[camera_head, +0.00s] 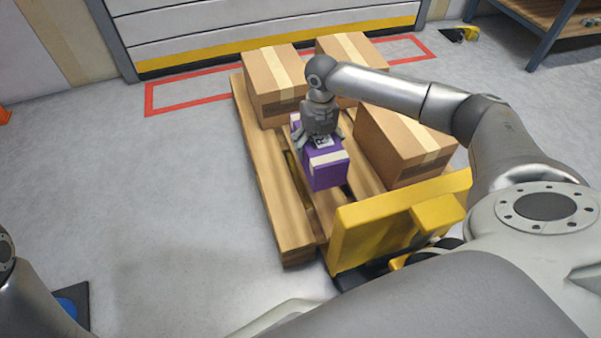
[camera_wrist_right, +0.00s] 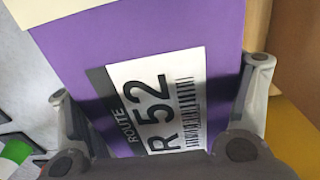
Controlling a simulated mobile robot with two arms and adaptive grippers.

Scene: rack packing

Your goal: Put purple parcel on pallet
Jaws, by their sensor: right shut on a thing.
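The purple parcel (camera_head: 327,176) has a pale tape strip and a white label. It is over the front left part of the wooden pallet (camera_head: 263,180), among the cardboard boxes. I cannot tell whether it touches the boards. My right gripper (camera_head: 319,145) comes down from above and is shut on the parcel, with a finger on each side. In the right wrist view the parcel (camera_wrist_right: 140,40) shows its label "ROUTE R 52" between the fingers of the gripper (camera_wrist_right: 160,80). My left gripper is out of view; only part of my left arm shows at the lower left.
Cardboard boxes stand on the pallet at back left (camera_head: 268,85), back right (camera_head: 345,48) and right (camera_head: 385,150). A yellow pallet jack (camera_head: 365,235) stands at the pallet's near end. A red floor outline (camera_head: 180,105) lies behind. The grey floor left of the pallet is clear.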

